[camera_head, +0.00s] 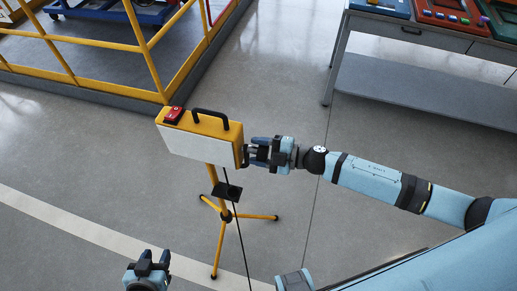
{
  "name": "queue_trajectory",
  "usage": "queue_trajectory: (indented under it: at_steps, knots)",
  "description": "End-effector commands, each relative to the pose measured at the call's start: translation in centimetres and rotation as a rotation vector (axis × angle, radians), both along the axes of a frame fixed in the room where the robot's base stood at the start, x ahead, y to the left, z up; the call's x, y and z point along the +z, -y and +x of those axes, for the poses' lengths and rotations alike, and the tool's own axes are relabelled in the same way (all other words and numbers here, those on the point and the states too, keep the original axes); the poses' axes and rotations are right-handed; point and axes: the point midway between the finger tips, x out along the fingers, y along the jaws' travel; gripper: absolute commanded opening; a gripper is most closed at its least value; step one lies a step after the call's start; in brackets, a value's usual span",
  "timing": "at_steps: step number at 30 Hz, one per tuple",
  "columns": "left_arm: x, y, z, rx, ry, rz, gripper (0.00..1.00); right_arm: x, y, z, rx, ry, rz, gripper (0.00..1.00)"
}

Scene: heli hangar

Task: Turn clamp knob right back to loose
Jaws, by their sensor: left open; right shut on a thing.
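A yellow work lamp (208,124) with a pale front panel (197,147), a black top handle (210,114) and a red box (174,115) on top stands on a yellow tripod (221,237). My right gripper (248,154) comes in from the right and is shut at the lamp's right side, on the right clamp knob. The knob is almost wholly hidden by the fingers, so its turn cannot be seen. My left gripper (155,257) is low at the bottom left, open and empty, apart from the lamp and tripod.
A yellow railing (95,42) with a dark base edge stands behind at the upper left. A grey workbench (425,37) with trays (450,14) is at the upper right. A dark cable (240,245) hangs beside the tripod. The floor around is clear.

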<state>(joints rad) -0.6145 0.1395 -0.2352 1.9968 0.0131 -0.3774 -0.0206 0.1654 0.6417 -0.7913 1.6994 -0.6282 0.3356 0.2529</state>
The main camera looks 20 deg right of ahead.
Motion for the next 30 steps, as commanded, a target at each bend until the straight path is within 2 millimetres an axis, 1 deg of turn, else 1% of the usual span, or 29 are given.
queue_trajectory:
  at_steps: [8,21,30]
  knots:
    - [-0.3,0.0,0.0,0.0,-0.002,0.001,0.43,0.0,-0.1,-0.1,0.0,0.217,-0.145,0.27]
    - [-1.8,0.0,-0.1,0.0,-0.006,0.002,0.43,-0.1,-0.1,0.0,0.001,0.562,-0.378,0.27]
    - [-2.8,-0.1,-0.1,0.0,-0.006,0.001,0.43,-0.2,0.0,-0.1,0.0,0.77,-0.519,0.27]
